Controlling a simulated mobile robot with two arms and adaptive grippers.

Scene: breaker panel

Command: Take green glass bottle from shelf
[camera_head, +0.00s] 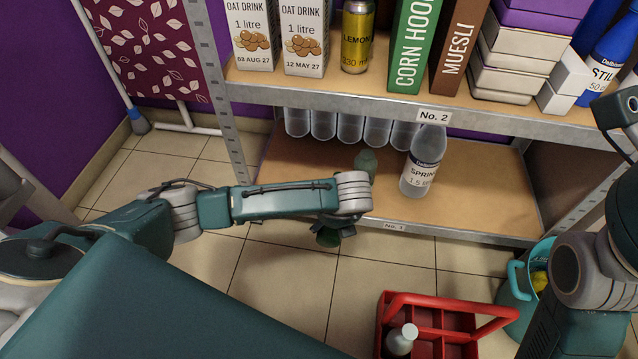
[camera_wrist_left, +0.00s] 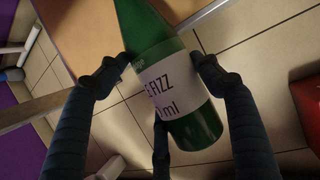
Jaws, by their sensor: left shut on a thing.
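The green glass bottle (camera_wrist_left: 205,128) with a white label fills the middle of the left wrist view, tilted, its neck cut off at the top edge. My left gripper (camera_wrist_left: 160,74) is shut on it, with dark fingers on both sides of the label.
A clear bottle (camera_head: 423,163) stands on the lower shelf, right of my left wrist. A red crate (camera_head: 390,310) and a teal bucket (camera_head: 518,290) stand on the floor. Tiles left of the crate are clear.

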